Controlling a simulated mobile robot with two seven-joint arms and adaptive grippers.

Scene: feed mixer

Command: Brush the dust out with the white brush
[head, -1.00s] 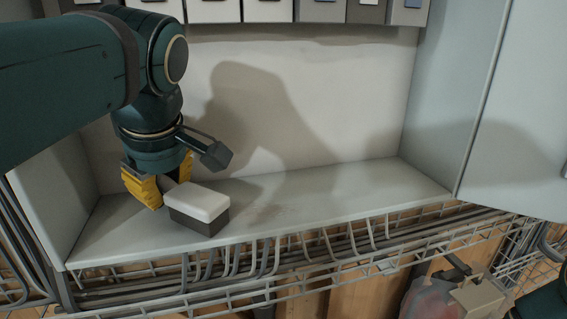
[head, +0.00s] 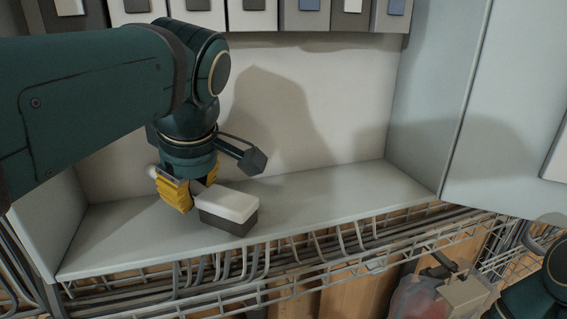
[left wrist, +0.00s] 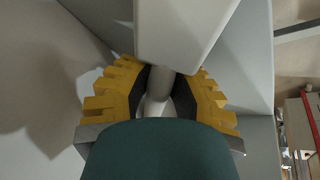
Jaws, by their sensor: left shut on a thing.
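The white brush (head: 228,205) has a white block top and dark bristles below. In the head view it rests bristles down at the front of the pale cabinet floor (head: 330,197), left of its middle. My left gripper (head: 192,186) is shut on the brush's handle, with yellow fingers on either side. In the left wrist view the brush (left wrist: 185,30) shows large and close, its round handle between the fingers (left wrist: 158,95). I see no clear dust on the bare floor; the patch under the brush is hidden. My right gripper is out of view.
A row of grey modules (head: 252,15) hangs along the top of the back wall. An open door (head: 505,110) stands at the right. Cables and a wire tray (head: 330,262) run below the front edge. The cabinet floor right of the brush is clear.

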